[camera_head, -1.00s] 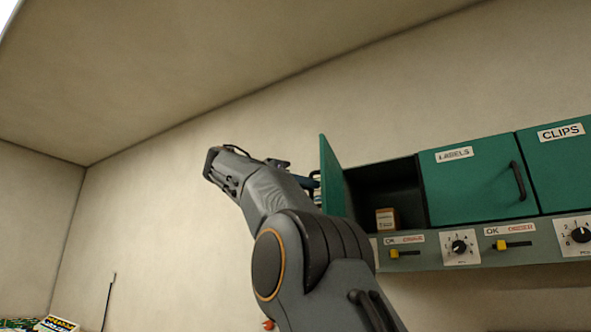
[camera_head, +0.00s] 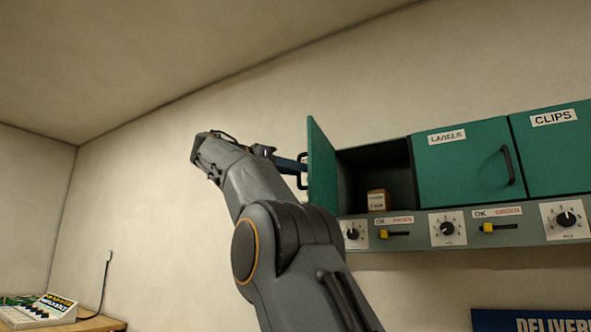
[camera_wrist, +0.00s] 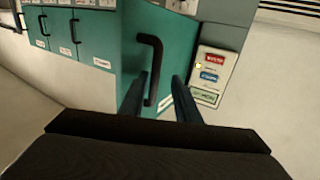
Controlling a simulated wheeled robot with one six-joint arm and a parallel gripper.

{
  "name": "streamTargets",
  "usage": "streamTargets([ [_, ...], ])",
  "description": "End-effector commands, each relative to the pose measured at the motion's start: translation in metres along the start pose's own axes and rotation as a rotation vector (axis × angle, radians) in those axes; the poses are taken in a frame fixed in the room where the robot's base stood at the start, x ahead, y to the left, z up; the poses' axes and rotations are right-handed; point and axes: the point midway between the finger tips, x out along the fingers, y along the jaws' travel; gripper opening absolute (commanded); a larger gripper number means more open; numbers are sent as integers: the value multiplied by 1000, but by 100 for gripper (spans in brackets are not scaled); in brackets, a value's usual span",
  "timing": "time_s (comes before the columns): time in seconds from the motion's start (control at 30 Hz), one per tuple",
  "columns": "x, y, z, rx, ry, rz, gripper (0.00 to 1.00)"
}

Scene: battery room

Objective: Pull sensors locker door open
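The green locker door (camera_head: 321,168) at the left end of the wall cabinet stands swung out, and the dark compartment (camera_head: 352,165) behind it is open. Its name label cannot be read. A small tan box (camera_head: 377,200) sits inside. The door's black bar handle (camera_wrist: 152,68) shows in the wrist view on the door's outer face. My gripper (camera_wrist: 160,84) has its two fingers apart, one on each side of the handle, with visible gaps. In the head view my gripper (camera_head: 297,164) is at the handle, left of the door.
Closed green doors marked LABELS (camera_head: 460,165) and CLIPS (camera_head: 555,150) are to the right. A grey panel with dials and yellow switches (camera_head: 395,235) runs below. A wooden table (camera_head: 95,324) with a device (camera_head: 42,310) is at lower left. The wall left of the door is bare.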

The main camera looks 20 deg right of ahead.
Motion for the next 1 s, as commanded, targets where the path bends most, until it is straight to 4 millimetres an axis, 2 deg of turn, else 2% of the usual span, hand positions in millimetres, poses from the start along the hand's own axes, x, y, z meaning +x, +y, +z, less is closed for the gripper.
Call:
streamTargets([
  [0.27, -6, 0, 0, 1, 0, 0, 29],
  [0.7, -67, -1, 0, 0, 0, 1, 29],
  [1.0, -77, 0, 0, 0, 0, 2, 29],
])
